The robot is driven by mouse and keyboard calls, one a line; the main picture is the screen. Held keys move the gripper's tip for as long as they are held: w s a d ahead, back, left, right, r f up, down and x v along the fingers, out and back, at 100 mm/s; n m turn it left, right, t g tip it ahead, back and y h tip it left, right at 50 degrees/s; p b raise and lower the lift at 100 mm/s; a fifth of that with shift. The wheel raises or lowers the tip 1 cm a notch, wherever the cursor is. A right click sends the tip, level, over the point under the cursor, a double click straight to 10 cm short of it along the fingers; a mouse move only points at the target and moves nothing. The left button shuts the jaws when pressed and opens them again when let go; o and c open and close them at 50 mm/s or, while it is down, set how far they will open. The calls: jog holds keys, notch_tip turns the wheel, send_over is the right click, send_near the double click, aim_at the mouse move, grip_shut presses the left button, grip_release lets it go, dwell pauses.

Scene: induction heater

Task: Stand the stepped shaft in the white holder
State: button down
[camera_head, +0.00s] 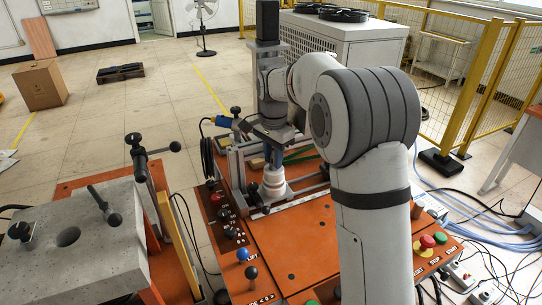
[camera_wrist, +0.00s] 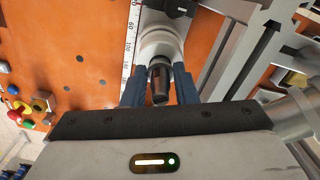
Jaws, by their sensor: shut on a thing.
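The white holder (camera_head: 273,186) stands on the orange machine top. In the wrist view, its round white body (camera_wrist: 160,36) lies just beyond the fingertips. My gripper (camera_head: 273,160) is directly above the holder and points down. In the wrist view, its two dark blue fingers (camera_wrist: 160,72) are closed on the stepped shaft (camera_wrist: 160,85), a dark metal piece lined up with the holder. The shaft's far end is hidden, so I cannot tell whether it is inside the holder or just above it. In the head view the shaft is hardly visible.
A scale strip (camera_wrist: 130,45) runs beside the holder, with metal rails (camera_wrist: 238,55) on the other side. Levers and knobs (camera_head: 251,272) stand at the machine's front left. A grey block (camera_head: 75,245) with a hole is at left. The orange top (camera_head: 310,245) is clear in front.

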jog(key=shift+f, duration=0.35)
jog(key=c, duration=1.1)
grip_release()
notch_tip(320, 180, up, 8)
jog(key=shift+f, duration=0.1)
